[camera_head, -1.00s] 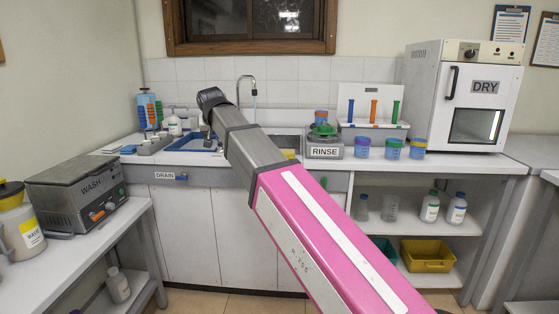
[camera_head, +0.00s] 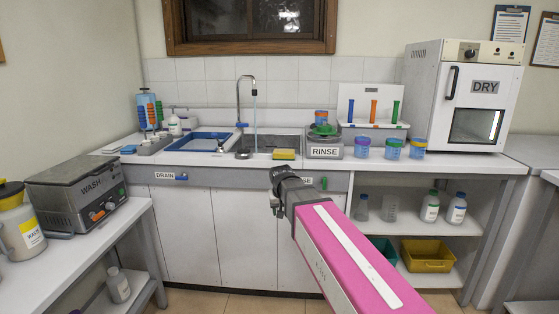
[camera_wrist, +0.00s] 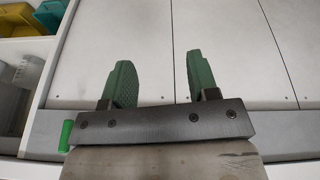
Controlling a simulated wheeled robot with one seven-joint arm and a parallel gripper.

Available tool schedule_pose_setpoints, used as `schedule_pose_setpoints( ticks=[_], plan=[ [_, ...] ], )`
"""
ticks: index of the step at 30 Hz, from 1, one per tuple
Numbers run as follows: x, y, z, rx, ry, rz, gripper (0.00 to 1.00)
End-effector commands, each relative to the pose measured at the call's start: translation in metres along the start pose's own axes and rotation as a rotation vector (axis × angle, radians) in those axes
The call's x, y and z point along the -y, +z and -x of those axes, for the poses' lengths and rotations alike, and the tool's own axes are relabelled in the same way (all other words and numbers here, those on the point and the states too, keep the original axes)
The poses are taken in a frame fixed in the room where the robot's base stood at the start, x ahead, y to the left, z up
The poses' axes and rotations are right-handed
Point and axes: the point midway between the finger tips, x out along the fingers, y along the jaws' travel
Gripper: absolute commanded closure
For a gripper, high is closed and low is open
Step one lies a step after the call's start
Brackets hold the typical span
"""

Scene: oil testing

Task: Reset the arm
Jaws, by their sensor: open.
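My gripper shows in the wrist view (camera_wrist: 156,85) with its two green fingers apart and nothing between them. Behind the fingers are the pale cabinet doors below the counter. In the head view my pink and grey arm reaches up from the lower right, and its dark wrist end is in front of the counter edge below the sink. The fingers are hidden in the head view.
The sink (camera_head: 262,160) has running water and a yellow sponge (camera_head: 284,154) at its front edge. The RINSE unit (camera_head: 324,148) and DRY oven (camera_head: 466,95) stand to the right. The WASH unit (camera_head: 80,192) is at left. Open shelves hold bottles and a yellow bin (camera_head: 427,262).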

Motion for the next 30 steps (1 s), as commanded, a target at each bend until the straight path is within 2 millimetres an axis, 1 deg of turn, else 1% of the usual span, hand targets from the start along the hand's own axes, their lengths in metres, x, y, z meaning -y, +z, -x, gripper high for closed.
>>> schedule_pose_setpoints(
  ticks=[1,5,8,9,15,18,21,23,26,30],
  plan=[
    [-0.018,0.02,-0.016,0.027,0.003,-0.011,0.46],
    [-0.053,0.06,-0.051,0.086,0.001,-0.03,0.46],
    [-0.078,0.092,-0.074,0.128,-0.003,-0.045,0.46],
    [-0.087,0.105,-0.083,0.146,-0.005,-0.053,0.46],
    [-0.127,0.171,-0.118,0.226,-0.023,-0.087,0.46],
    [-0.139,0.196,-0.129,0.254,-0.032,-0.1,0.46],
    [-0.146,0.211,-0.135,0.271,-0.038,-0.109,0.46],
    [-0.149,0.217,-0.137,0.277,-0.04,-0.112,0.46],
    [-0.151,0.22,-0.139,0.281,-0.042,-0.114,0.46],
    [-0.151,0.22,-0.139,0.281,-0.043,-0.114,0.46]
  ],
)
